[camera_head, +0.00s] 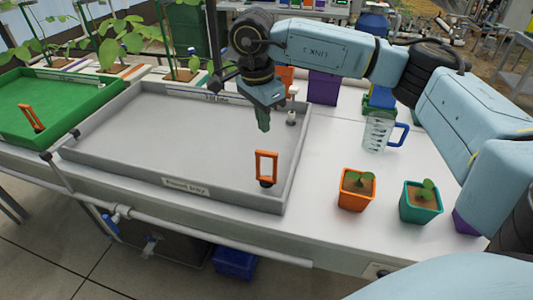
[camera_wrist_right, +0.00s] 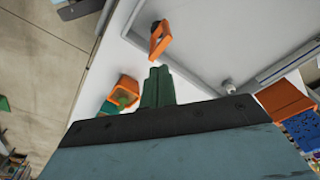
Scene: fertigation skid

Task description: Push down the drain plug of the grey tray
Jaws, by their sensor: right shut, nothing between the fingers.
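The grey tray (camera_head: 190,140) lies on the white bench, with a label on its front wall. Its drain plug (camera_head: 266,167) has an upright orange loop handle on a dark base, near the front right corner of the tray. I cannot tell how deep the plug sits. My right gripper (camera_head: 264,126) is shut and empty, its green fingers pointing down over the right part of the tray, behind the plug and apart from it. In the right wrist view, the orange handle (camera_wrist_right: 159,38) shows just beyond the fingertips (camera_wrist_right: 158,72). My left gripper is out of view.
A green tray (camera_head: 45,105) with its own orange handle (camera_head: 31,118) stands at the left. A white fitting (camera_head: 291,117) is at the grey tray's right wall. An orange pot (camera_head: 356,189), a teal pot (camera_head: 421,202) and a clear jug (camera_head: 378,132) stand to the right.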

